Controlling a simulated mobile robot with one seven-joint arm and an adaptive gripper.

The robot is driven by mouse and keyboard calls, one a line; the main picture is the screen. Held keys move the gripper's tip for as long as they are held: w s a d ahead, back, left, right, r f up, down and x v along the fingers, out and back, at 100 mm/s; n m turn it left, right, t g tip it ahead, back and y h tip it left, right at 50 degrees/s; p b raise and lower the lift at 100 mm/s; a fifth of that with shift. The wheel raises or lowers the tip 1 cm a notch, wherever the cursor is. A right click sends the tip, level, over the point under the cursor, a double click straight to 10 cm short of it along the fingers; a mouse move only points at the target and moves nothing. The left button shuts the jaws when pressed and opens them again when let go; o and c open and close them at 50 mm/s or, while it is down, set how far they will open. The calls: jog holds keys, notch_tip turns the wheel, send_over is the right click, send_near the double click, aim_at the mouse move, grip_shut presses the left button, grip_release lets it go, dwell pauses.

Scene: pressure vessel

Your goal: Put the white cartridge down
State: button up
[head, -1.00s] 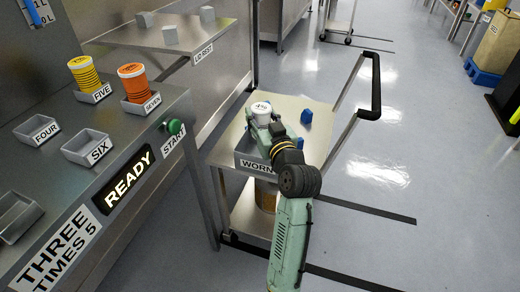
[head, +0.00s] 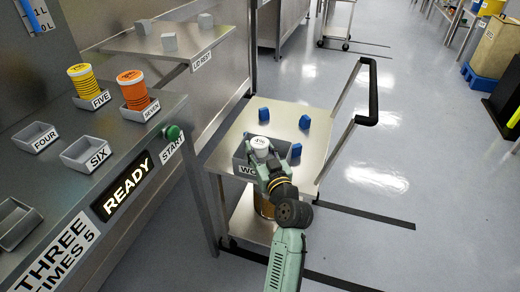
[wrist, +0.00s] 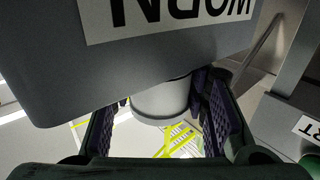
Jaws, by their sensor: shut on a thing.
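The white cartridge (head: 261,143), with print on its top, is upright in my gripper (head: 263,160). It is at the grey bin labelled WORN (head: 242,158) on the cart. Whether the cartridge touches the bin's floor cannot be told.
Several blue pieces, one at the right back (head: 304,122), stand on the cart top (head: 285,108). The cart's handle (head: 372,90) rises at the right. At left, the bench holds a yellow cartridge (head: 84,83), an orange cartridge (head: 133,90) and a green START button (head: 173,132).

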jog(key=shift+f+b, duration=0.45)
jog(key=shift+b, duration=0.1)
